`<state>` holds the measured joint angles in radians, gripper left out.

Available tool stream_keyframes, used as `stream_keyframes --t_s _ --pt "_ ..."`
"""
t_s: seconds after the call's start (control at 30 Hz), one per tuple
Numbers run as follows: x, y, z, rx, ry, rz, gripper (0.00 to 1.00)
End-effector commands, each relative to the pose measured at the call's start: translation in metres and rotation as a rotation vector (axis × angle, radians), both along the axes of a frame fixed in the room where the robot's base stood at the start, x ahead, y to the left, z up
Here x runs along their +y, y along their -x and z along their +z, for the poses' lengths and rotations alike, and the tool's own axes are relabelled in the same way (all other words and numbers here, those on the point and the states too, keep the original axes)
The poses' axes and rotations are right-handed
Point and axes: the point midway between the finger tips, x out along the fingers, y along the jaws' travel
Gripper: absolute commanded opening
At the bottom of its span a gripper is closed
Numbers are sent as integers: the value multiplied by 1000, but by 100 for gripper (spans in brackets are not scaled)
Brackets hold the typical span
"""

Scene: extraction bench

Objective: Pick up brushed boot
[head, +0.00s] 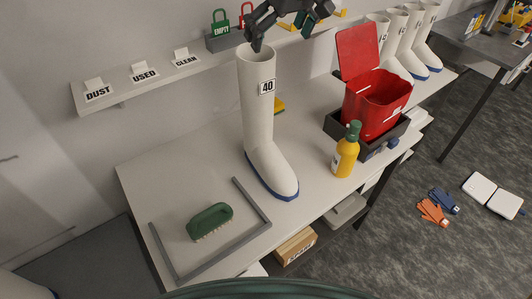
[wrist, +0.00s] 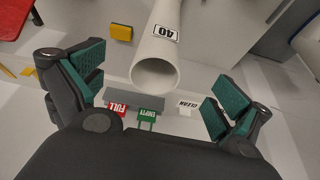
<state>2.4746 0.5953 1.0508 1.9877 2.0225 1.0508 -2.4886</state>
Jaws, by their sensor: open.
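A tall white boot (head: 259,125) with a blue sole edge and a "40" label stands upright on the bench, beside the grey corner frame. My gripper (head: 281,28) is at the boot's top opening, open and empty. In the wrist view the boot (wrist: 162,58) shows its round opening between the two spread green-padded fingers of my gripper (wrist: 155,88). The fingers look apart from the shaft; the exact gap cannot be told. A green brush (head: 210,221) lies inside the grey frame (head: 222,251).
A yellow bottle (head: 345,150) and an open red bin (head: 374,106) in a dark tray stand right of the boot. A shelf (head: 150,82) with DUST, USED and CLEAN signs runs behind. More white boots (head: 403,48) stand at the far right.

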Motion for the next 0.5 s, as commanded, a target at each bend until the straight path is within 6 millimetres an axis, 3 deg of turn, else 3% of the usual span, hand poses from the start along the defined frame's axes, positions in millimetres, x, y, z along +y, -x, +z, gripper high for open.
stream_keyframes --t_s 0.23,0.5 --pt "6 -11 -30 2 2 0 100" --pt "12 -16 -46 1 2 2 100"
